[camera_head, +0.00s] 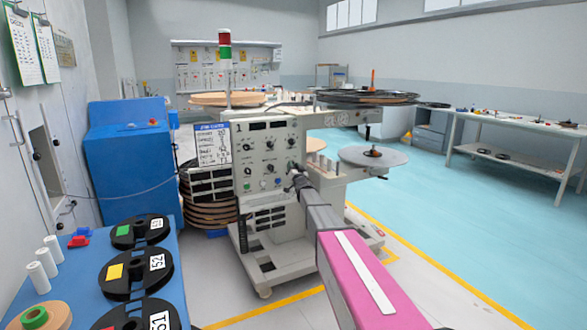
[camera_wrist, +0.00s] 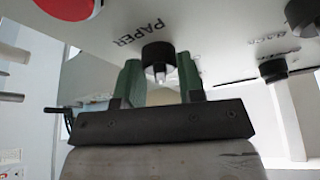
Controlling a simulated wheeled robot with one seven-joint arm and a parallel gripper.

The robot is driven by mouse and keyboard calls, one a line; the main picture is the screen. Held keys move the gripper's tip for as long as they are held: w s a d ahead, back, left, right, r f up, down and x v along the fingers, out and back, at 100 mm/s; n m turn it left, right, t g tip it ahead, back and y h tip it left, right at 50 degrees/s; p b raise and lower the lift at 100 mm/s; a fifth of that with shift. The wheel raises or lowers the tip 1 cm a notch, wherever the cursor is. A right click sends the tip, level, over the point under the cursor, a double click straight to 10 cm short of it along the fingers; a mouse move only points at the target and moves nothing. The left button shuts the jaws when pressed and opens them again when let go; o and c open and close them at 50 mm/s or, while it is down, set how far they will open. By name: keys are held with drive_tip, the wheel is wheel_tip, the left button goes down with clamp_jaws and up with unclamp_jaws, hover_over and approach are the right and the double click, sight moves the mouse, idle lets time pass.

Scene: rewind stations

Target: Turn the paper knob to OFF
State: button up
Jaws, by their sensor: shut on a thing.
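The paper knob (camera_wrist: 158,54) is a round black knob on the pale control panel (camera_wrist: 215,50), beside the printed word PAPER in the wrist view. My gripper (camera_wrist: 160,74) has its two green fingers on either side of the knob, shut on it. A small white piece shows at the knob's near side, between the fingers. In the head view my gripper (camera_head: 296,178) reaches the right part of the machine's control panel (camera_head: 242,178), and the knob there is too small to tell apart. I cannot read an OFF mark or the knob's setting.
Other black knobs (camera_wrist: 302,14) and a red round part (camera_wrist: 68,5) sit near on the panel. A blue table with black reels (camera_head: 135,270) stands at the left. A grey disc (camera_head: 372,156) juts from the machine's right side. The blue floor to the right is clear.

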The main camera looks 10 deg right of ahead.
drive_tip(key=shift+n, duration=0.3)
drive_tip(key=n+g+y, duration=0.1)
drive_tip(key=n+y, duration=0.1)
drive_tip(key=n, duration=0.3)
drive_tip(key=n+g+y, duration=0.1)
drive_tip(key=n+y, duration=0.2)
drive_tip(key=n, duration=0.2)
drive_tip(key=n+g+y, duration=0.1)
drive_tip(key=n+y, duration=0.1)
drive_tip(key=n, duration=0.4)
drive_tip(key=shift+d+y, duration=0.2)
drive_tip(key=shift+y, duration=0.1)
drive_tip(key=shift+n+g, duration=0.3)
drive_tip(key=shift+g, duration=0.1)
drive_tip(key=o, duration=0.9)
drive_tip(key=v, duration=1)
drive_tip(key=shift+s+d+f, duration=0.2)
drive_tip(key=shift+s+d, duration=0.05)
